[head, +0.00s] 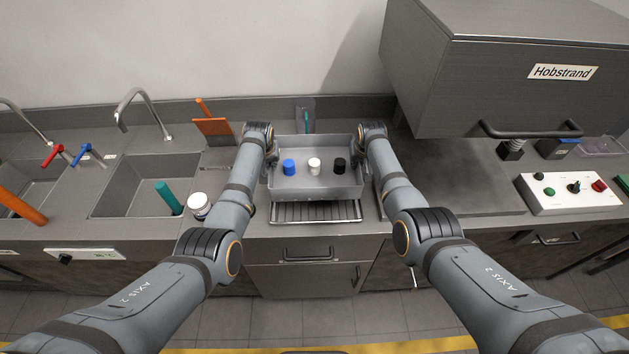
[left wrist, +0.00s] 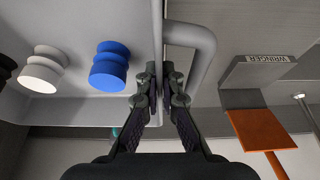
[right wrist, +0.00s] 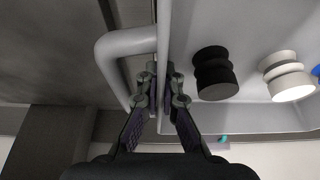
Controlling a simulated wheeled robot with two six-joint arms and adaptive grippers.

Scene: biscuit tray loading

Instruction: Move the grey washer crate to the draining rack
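The grey washer crate (head: 316,194) sits upright in the middle of the head view and holds a blue, a white and a black piece. The slatted draining rack (head: 317,212) shows below the crate's front edge. The crate hides its back part, and I cannot tell whether the crate rests on it or is above it. My left gripper (head: 270,158) is at the crate's left side; in the left wrist view its fingers (left wrist: 161,82) close on the side wall beside the handle. My right gripper (head: 360,158) grips the right wall likewise, also in the right wrist view (right wrist: 162,85).
To the left are a sink (head: 135,197) with a teal stick, a white jar (head: 199,206) and an orange wringer paddle (head: 215,128). To the right the Hobstrand hood (head: 520,85) overhangs a bare steel surface (head: 460,185); a button box (head: 575,193) stands further right.

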